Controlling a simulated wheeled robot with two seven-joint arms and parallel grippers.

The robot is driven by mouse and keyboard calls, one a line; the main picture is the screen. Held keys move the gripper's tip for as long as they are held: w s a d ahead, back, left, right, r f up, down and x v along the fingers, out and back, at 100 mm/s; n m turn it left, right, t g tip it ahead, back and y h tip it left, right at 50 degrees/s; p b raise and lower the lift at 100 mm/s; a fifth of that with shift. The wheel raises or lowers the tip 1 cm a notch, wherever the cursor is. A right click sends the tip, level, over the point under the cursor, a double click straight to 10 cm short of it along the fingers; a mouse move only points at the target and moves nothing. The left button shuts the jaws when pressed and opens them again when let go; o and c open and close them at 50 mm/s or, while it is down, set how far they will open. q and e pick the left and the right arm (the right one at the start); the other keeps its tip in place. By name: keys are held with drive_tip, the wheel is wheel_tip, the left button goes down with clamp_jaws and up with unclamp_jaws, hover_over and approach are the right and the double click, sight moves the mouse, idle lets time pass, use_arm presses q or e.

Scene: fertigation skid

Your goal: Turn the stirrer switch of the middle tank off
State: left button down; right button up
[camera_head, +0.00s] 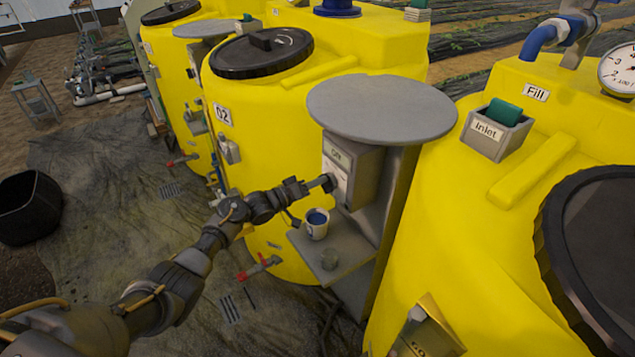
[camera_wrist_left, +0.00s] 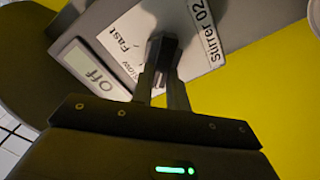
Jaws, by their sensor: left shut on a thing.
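The middle tank (camera_head: 270,125) is yellow, marked 02, with a black lid. A grey control box (camera_head: 367,165) stands beside it under a round grey canopy. In the left wrist view a label reads "Stirrer 02" (camera_wrist_left: 203,30), a display (camera_wrist_left: 92,70) reads "Off", and a scale plate shows "Slow" and "Fast". My left gripper (camera_head: 326,184) reaches the front of the box; in the left wrist view its fingers (camera_wrist_left: 164,75) are shut on the dark switch knob (camera_wrist_left: 165,47). The fingers partly hide the knob and scale. My right gripper is not in view.
A red-handled valve (camera_head: 258,266) sticks out low on the tank. Another yellow tank (camera_head: 460,230) stands close on the right.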

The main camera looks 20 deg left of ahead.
use_arm(q)
drive_tip(key=shift+f, duration=0.15)
drive_tip(key=c, duration=1.4)
unclamp_jaws()
drive_tip(key=shift+o, duration=0.2)
drive_tip(key=b+v, duration=0.2)
drive_tip(key=v, duration=0.9)
drive_tip(key=shift+d, duration=0.1)
